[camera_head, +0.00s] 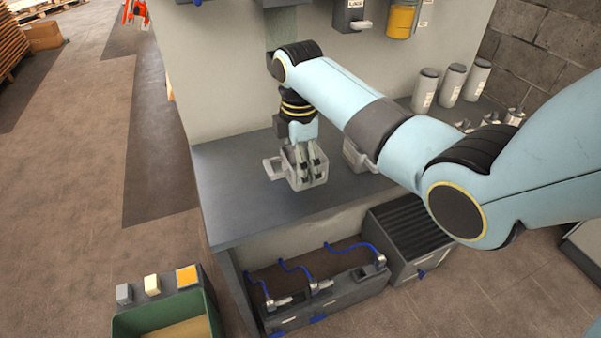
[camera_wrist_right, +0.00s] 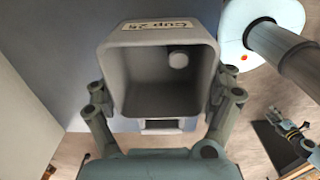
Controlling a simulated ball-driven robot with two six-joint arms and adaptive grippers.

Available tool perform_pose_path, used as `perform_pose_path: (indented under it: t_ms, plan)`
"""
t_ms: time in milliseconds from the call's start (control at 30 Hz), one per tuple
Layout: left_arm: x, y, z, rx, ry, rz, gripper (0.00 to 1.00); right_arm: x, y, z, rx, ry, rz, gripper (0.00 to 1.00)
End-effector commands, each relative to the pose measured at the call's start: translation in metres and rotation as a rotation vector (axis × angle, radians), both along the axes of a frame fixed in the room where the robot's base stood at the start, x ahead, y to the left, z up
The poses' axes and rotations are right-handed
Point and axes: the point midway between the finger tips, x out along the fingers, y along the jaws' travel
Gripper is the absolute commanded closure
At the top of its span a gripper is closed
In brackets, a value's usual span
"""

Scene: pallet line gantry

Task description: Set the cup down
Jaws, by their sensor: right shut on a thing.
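The cup (camera_head: 303,177) is a light grey, square-sided vessel with a handle on its left side. In the right wrist view its open mouth (camera_wrist_right: 160,85) faces the camera, its inside looks empty apart from a pale round spot, and its rim label reads "Cup 25". My right gripper (camera_head: 308,166) is shut on the cup, with fingers on both sides of it in the wrist view. The cup is upright over the grey counter (camera_head: 240,200); I cannot tell whether its base touches. My left gripper is not in view.
Another grey container (camera_head: 356,156) stands just right of the cup, partly behind my arm. Several grey canisters (camera_head: 451,84) stand at the back right. The counter left of the cup is clear. Below the front edge is a tray with blue hoses (camera_head: 320,284).

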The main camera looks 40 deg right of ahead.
Motion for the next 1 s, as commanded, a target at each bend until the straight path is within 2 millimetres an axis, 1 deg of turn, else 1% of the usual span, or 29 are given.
perform_pose_path:
  t_ms: [100, 200, 300, 600, 633, 700, 733, 1000]
  plan:
    - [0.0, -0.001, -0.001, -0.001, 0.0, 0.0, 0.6, -0.002, 0.0, -0.02, 0.0, 0.005, 0.0, 0.55]
    - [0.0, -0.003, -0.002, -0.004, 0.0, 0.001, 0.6, -0.001, 0.0, -0.033, 0.0, 0.004, 0.0, 0.55]
    - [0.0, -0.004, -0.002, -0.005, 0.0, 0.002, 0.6, -0.001, 0.0, -0.037, 0.0, 0.001, 0.001, 0.55]
    - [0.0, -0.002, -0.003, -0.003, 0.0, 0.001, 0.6, -0.001, -0.001, -0.039, 0.0, 0.002, 0.0, 0.55]
    - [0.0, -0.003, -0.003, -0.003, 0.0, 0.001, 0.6, -0.001, -0.001, -0.039, -0.001, 0.002, 0.0, 0.13]
    - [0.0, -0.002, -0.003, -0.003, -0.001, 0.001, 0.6, -0.001, -0.001, -0.038, -0.001, 0.002, 0.0, 0.04]
    - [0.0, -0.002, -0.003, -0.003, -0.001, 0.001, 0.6, -0.001, -0.001, -0.038, -0.001, 0.002, 0.0, 0.0]
    - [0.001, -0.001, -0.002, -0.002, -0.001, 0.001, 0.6, -0.001, -0.001, -0.037, -0.001, 0.002, 0.0, 0.0]
